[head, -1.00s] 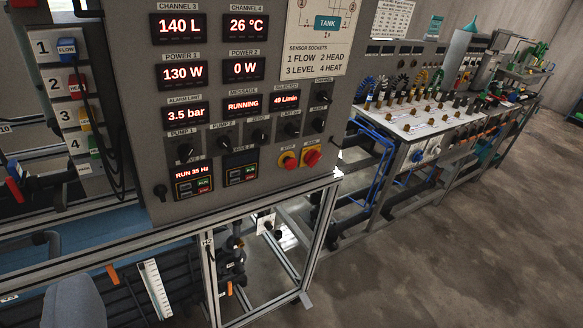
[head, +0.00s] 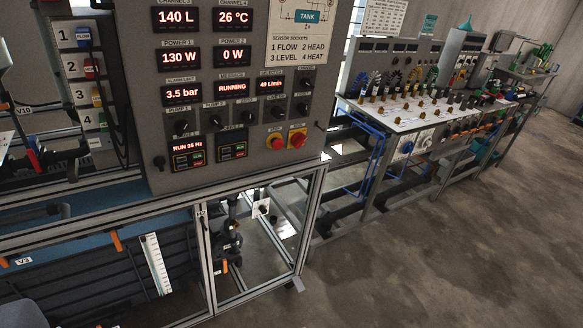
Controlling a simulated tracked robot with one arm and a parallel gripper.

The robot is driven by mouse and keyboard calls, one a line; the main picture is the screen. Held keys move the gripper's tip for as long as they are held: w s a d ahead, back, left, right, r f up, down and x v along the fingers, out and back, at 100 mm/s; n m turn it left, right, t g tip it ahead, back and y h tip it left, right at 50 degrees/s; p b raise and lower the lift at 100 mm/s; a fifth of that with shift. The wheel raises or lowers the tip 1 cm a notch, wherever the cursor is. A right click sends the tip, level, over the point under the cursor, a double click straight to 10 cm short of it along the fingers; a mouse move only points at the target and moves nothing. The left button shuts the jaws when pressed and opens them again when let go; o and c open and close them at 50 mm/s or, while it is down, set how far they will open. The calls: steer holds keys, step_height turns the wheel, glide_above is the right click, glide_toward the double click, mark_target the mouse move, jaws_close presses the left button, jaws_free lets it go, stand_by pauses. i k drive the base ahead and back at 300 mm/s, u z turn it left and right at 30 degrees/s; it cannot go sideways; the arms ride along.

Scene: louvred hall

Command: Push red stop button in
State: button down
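A grey control panel (head: 140,110) stands upright at the upper left of the head view. Near its lower right corner are two red buttons side by side. The right red button (head: 298,140) is a larger knob on a yellow surround and stands out from the panel. The left red button (head: 277,142) is smaller. The small labels above them are too blurred to read. The message display (head: 233,87) reads RUNNING. My gripper is not in view, so its state does not show.
Black knobs (head: 248,118) sit left of the buttons. A metal frame (head: 315,215) carries the panel, with pipes inside it. A bench with a white top (head: 400,115) and blue hoses stands to the right. The concrete floor (head: 450,240) at lower right is clear.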

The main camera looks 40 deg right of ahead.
mark_target(278, 144)
steer(key=k, duration=0.9)
steer(key=z, duration=0.25)
steer(key=i, duration=0.35)
steer(key=z, duration=0.55)
steer(key=i, duration=1.9)
steer(key=u, duration=0.75)
